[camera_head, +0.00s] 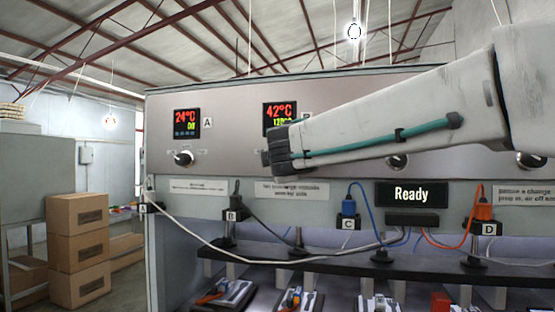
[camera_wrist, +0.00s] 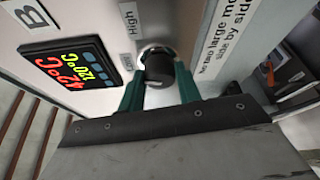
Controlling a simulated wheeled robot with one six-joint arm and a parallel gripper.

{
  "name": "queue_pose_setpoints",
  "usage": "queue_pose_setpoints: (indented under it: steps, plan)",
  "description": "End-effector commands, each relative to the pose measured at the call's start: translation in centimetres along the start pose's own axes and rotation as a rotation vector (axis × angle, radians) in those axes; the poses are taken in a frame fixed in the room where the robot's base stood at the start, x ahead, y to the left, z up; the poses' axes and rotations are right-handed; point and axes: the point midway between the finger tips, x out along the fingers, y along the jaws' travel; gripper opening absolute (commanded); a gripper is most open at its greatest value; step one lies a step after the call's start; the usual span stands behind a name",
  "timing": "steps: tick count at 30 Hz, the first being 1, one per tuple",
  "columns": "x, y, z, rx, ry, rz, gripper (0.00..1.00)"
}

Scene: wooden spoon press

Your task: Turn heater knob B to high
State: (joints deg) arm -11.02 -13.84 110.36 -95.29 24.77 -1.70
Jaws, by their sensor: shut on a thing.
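Heater knob B (camera_wrist: 160,66) is a round black knob on a bright metal base in the wrist view. The two green fingers of my gripper (camera_wrist: 160,84) are shut on it, one on each side. A "High" label (camera_wrist: 131,18) and a partly covered "Low" label (camera_wrist: 127,68) are beside the knob. The knob's pointer cannot be made out. Display B (camera_wrist: 70,65) reads 42°C and 120°C in the wrist view; it also shows in the head view (camera_head: 280,113). In the head view my arm's end hides the knob and fingertips.
Display A (camera_head: 187,122) reads 24°C, with knob A (camera_head: 183,158) below it. A "Ready" sign (camera_head: 411,194), plugs and loose cables sit along the lower panel. A dark shelf (camera_head: 330,262) juts out below. Stacked cardboard boxes (camera_head: 80,248) stand at the left.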

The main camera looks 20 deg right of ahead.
Motion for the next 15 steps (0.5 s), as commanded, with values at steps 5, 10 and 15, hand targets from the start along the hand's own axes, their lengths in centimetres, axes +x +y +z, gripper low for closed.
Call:
queue_pose_setpoints:
  steps: [5, 10, 15]
  plan:
    - [0.03, -0.33, -0.1, 0.15, 0.001, 0.062, 0.11]
    - [0.05, -0.45, -0.15, 0.299, 0.0, 0.123, 0.11]
    - [0.08, -0.57, -0.22, 0.438, 0.0, 0.181, 0.11]
